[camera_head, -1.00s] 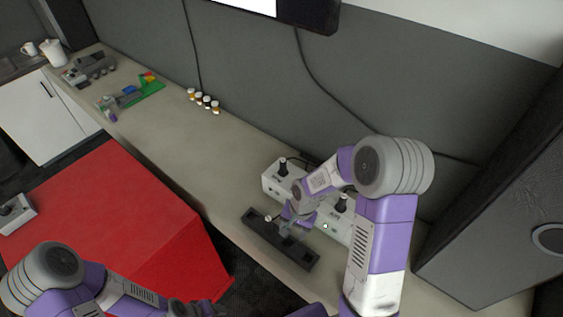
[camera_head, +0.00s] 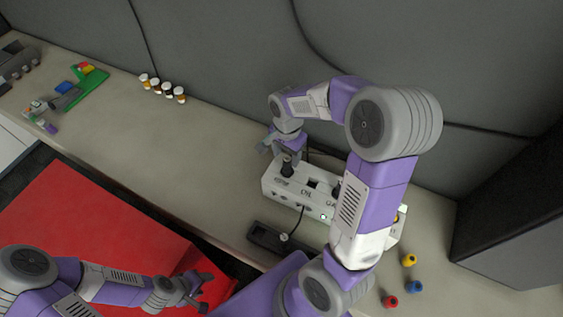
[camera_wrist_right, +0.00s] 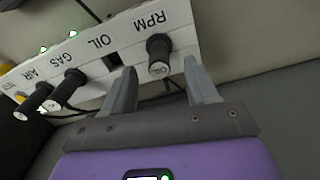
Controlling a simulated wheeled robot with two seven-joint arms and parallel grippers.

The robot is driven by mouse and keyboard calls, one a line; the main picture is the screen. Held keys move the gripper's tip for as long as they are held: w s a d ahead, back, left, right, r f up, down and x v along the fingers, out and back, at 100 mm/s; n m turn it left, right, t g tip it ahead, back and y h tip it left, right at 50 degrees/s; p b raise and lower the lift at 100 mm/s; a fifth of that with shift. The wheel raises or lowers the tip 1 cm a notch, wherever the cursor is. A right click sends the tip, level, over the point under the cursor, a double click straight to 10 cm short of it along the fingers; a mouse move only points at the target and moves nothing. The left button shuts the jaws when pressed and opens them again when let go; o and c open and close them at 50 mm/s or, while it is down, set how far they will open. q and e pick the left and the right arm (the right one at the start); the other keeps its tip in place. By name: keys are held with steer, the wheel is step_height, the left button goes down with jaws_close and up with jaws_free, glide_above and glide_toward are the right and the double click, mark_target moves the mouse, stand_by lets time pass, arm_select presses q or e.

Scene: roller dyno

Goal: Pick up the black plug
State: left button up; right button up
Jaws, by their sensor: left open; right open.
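A black plug (camera_head: 287,168) stands upright at the left end of a white labelled box (camera_head: 279,192). In the right wrist view the black plug (camera_wrist_right: 158,56) is by the RPM label, beside an empty dark socket. My right gripper (camera_head: 284,148) is open. In the wrist view the gripper's fingertips (camera_wrist_right: 160,67) lie on either side of the plug, with gaps visible; I cannot tell its exact depth. Other black plugs, one (camera_wrist_right: 67,88) among them, stand along the box. My left gripper (camera_head: 188,290) is open and empty at the lower left, over the red block's edge.
A black holder (camera_head: 262,240) lies in front of the box, partly hidden by my arm, with a cable end on it. Red, blue and yellow caps, one yellow (camera_head: 409,260), are at the right. Several small bottles (camera_head: 162,88) stand behind. The middle bench is clear.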

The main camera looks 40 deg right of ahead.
mark_target(287, 166)
step_height(287, 166, down, 6)
steer(key=shift+s+d+r, duration=0.1)
steer(key=shift+s+d, duration=0.05)
steer(key=shift+f, duration=0.6)
steer(key=c, duration=1)
steer(key=shift+r, duration=0.1)
